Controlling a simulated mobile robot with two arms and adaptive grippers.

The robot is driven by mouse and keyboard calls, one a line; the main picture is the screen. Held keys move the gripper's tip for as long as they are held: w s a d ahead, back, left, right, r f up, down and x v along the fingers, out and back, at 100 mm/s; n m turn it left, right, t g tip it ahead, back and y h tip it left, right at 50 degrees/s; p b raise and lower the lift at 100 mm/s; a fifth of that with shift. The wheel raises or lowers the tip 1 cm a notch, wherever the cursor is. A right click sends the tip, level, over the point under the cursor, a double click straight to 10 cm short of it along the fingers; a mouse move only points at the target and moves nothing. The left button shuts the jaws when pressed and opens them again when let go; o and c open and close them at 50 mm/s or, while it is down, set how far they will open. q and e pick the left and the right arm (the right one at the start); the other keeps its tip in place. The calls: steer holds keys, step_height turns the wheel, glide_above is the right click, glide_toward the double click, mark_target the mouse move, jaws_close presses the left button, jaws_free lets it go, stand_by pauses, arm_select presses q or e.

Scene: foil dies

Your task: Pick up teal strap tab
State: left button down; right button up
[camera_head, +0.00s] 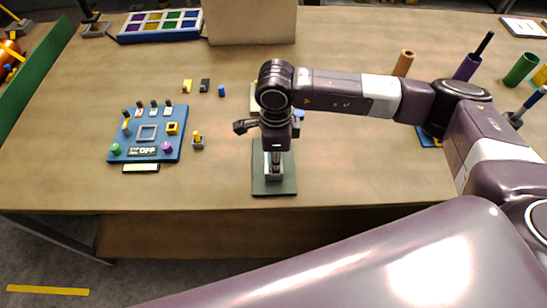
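I cannot pick out a teal strap tab for certain. My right gripper (275,166) points down over a dark green mat (261,187) near the table's front edge. A small grey block-like shape shows at its fingertips, but the fingers and anything between them are too small and too covered by the wrist to tell apart. A small blue piece (299,114) shows partly behind the wrist. My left gripper is not in view.
A blue control panel (116,136) with knobs and switches lies left of the mat, beside a small yellow-topped piece (197,141). Small blocks (205,85) lie behind. A tray of coloured compartments (160,37) and a beige box (252,22) stand at the back. Cylinders (521,69) stand right.

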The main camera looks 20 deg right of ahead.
steer(key=c, duration=0.5)
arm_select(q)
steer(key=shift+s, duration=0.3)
arm_select(e)
jaws_close()
